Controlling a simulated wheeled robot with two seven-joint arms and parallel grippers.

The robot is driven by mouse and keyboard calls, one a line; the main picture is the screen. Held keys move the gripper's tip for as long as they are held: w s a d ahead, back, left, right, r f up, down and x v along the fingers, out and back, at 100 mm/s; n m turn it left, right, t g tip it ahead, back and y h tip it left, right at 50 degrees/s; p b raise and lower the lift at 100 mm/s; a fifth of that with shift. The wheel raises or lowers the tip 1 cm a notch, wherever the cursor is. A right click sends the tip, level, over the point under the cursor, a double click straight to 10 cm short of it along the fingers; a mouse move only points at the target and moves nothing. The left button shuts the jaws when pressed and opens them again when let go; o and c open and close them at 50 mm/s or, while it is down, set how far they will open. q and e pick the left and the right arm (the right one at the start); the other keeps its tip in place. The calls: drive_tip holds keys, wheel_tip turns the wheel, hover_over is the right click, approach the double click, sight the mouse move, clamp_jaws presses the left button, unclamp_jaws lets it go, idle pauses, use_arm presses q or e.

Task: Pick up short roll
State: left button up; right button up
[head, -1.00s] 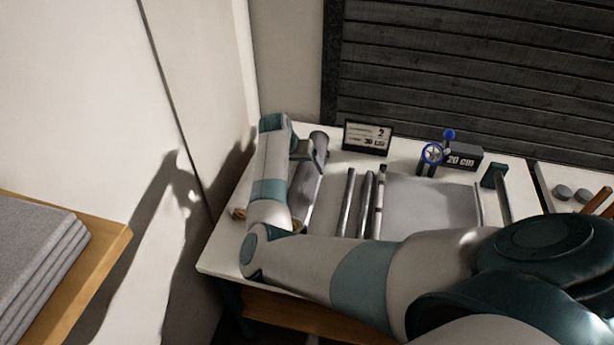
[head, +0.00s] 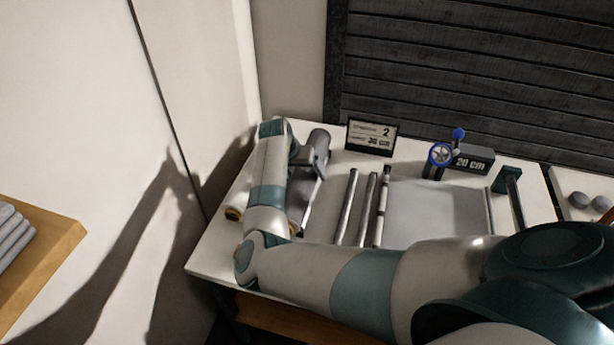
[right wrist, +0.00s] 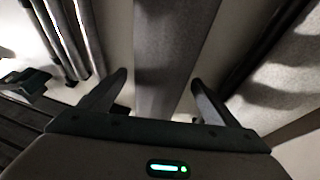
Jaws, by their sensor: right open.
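A grey roll (head: 319,139) lies lengthwise near the left end of the white table, its near part hidden by my right arm. A second roll (head: 235,213) shows only a pale end left of my forearm. I cannot tell for certain which is the short one. My right gripper (head: 310,165) is over the first roll. In the right wrist view my right gripper (right wrist: 158,82) is open, with one finger on each side of a grey roll (right wrist: 172,45). I cannot tell whether the fingers touch it. My left gripper is not in view.
Several metal bars (head: 345,208) and a grey sheet (head: 437,212) lie right of the rolls. A small sign (head: 371,136), a blue-wheeled device (head: 440,155) and a "20 cm" block (head: 472,160) stand behind. A wall (head: 195,90) rises close on the left.

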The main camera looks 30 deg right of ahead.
drive_tip(key=c, duration=1.5)
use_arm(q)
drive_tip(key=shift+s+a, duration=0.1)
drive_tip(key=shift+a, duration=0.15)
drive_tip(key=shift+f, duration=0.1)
use_arm(e)
drive_tip(key=shift+r, duration=0.15)
